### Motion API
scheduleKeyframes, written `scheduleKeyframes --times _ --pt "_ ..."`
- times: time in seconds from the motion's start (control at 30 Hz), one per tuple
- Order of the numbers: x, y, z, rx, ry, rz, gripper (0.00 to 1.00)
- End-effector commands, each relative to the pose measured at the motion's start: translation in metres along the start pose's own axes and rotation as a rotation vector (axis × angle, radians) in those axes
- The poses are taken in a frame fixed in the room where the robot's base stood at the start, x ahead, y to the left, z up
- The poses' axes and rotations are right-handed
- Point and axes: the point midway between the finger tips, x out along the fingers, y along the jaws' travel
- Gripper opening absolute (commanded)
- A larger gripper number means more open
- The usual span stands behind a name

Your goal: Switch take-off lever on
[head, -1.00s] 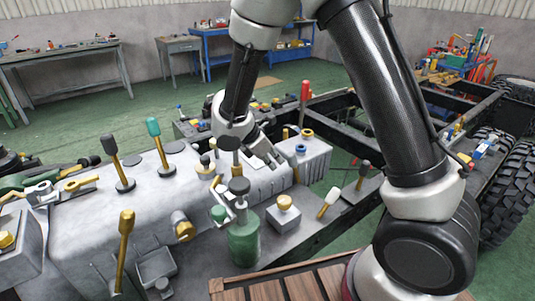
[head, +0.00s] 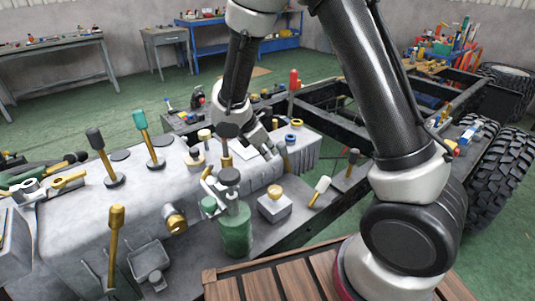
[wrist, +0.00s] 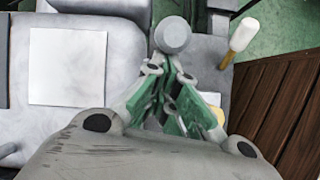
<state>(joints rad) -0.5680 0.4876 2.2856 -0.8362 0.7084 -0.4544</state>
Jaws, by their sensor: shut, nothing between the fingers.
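My gripper (head: 262,148) hangs over the grey machine housing (head: 75,215) near its right end. In the wrist view its green-padded fingers (wrist: 170,68) come together and are shut with nothing held. A round grey knob (wrist: 172,36) shows just past the fingertips; I cannot tell whether they touch. Several levers stand about: black-topped (head: 94,138), teal-topped (head: 140,120), yellow (head: 116,218), red-topped (head: 294,80), white-topped (head: 322,184) and another black-topped one (head: 353,156). No label shows which is the take-off lever.
A slatted wooden deck (head: 270,285) lies at the front. A dark chassis frame (head: 385,170) and tyre (head: 500,175) are at right. Workbenches line the back wall.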

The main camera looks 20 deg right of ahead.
Motion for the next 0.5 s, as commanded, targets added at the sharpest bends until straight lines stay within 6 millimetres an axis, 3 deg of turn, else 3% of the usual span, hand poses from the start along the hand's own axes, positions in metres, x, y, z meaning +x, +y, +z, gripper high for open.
scheduleKeyframes --times 0.27,0.5 --pt "-0.001 0.003 0.014 0.002 0.077 -0.014 0.0" --pt "0.001 0.009 0.039 0.002 0.242 -0.044 0.0"
